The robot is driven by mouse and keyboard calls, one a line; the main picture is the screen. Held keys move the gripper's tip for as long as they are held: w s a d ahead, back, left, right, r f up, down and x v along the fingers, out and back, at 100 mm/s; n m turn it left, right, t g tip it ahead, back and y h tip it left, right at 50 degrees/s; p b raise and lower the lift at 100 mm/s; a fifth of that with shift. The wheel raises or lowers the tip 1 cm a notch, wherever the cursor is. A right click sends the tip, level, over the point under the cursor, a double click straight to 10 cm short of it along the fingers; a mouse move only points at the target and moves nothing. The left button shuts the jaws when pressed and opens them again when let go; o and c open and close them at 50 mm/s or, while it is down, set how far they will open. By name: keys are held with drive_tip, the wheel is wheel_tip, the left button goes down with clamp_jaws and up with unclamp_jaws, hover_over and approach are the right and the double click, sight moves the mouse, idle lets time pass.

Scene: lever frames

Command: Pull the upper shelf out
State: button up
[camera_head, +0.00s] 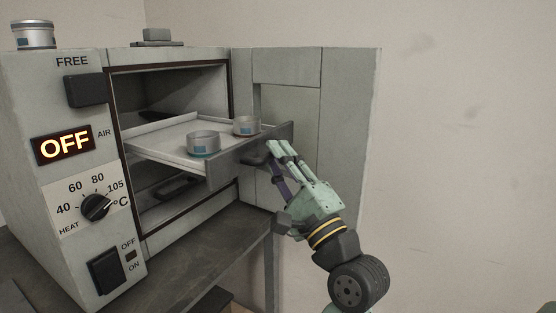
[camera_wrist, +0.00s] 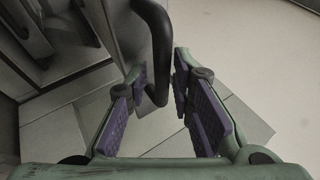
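The upper shelf (camera_head: 165,139) is a pale tray with a dark front panel (camera_head: 226,169), and it sticks part way out of the grey oven. Two small metal tins, one (camera_head: 203,142) nearer and one (camera_head: 246,126) farther right, stand upright on it. A dark handle (camera_head: 254,159) juts from the front panel; it shows as a black curved bar in the wrist view (camera_wrist: 157,40). My gripper (camera_head: 274,158) is at the handle's outer end. In the wrist view its purple-padded fingers (camera_wrist: 160,84) stand apart on either side of the bar, with a narrow gap at the right finger.
The oven door (camera_head: 350,150) stands open behind my gripper, to the right of the shelf. A lower compartment with a dark handle (camera_head: 178,187) lies beneath. The oven stands on a dark table (camera_head: 205,245). A tin (camera_head: 34,35) sits on top. Space right of my arm is free.

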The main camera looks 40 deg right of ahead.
drive_tip(key=shift+o, duration=0.8)
drive_tip(key=v, duration=1.2)
drive_tip(key=shift+f, duration=0.1)
